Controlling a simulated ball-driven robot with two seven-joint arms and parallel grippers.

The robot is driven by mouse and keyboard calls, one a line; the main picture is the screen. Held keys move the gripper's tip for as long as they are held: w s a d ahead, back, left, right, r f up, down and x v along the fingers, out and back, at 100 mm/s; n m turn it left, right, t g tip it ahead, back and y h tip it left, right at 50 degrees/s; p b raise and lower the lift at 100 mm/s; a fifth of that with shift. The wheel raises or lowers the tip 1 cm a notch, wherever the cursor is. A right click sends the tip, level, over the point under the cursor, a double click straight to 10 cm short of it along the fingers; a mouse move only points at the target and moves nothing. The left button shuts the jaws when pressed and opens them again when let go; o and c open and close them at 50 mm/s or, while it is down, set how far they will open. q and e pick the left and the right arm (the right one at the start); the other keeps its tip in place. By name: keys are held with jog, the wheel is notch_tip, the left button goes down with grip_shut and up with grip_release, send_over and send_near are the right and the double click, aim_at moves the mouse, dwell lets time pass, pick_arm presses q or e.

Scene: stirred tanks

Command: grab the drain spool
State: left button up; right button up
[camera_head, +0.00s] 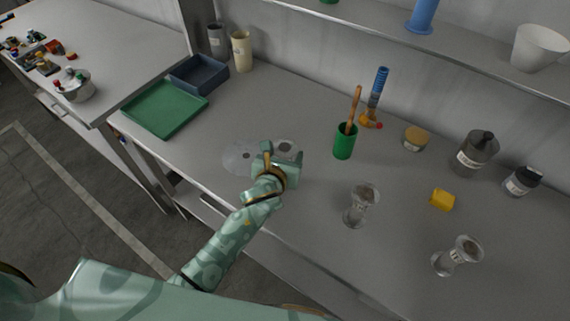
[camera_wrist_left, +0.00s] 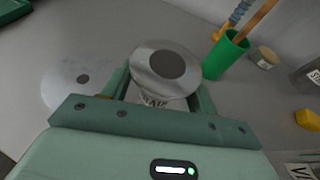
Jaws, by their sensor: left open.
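A spool (camera_wrist_left: 165,65) with a pale round top flange and a dark centre stands between the fingers of my left gripper (camera_wrist_left: 160,94). Part of a printed label shows below its flange, but I cannot read it fully. In the head view my left gripper (camera_head: 279,158) is low over the table, and the top of this spool (camera_head: 288,146) shows just beyond it. The gripper is open, with the fingers on either side of the spool; its lower part is hidden. Two similar clear spools stand to the right, one near the middle (camera_head: 362,206) and one near the front (camera_head: 457,256).
A flat pale disc (camera_head: 236,158) lies left of the gripper. A green cup (camera_head: 345,142) with a wooden handle stands behind right. A green tray (camera_head: 165,107), a blue-grey bin (camera_head: 198,73), a yellow block (camera_head: 442,199) and dark jars (camera_head: 478,152) are around. A shelf overhangs the back.

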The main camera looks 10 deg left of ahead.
pick_arm(q)
jog(key=c, duration=1.2)
jog(key=shift+o, duration=0.2)
jog(key=shift+r, duration=0.15)
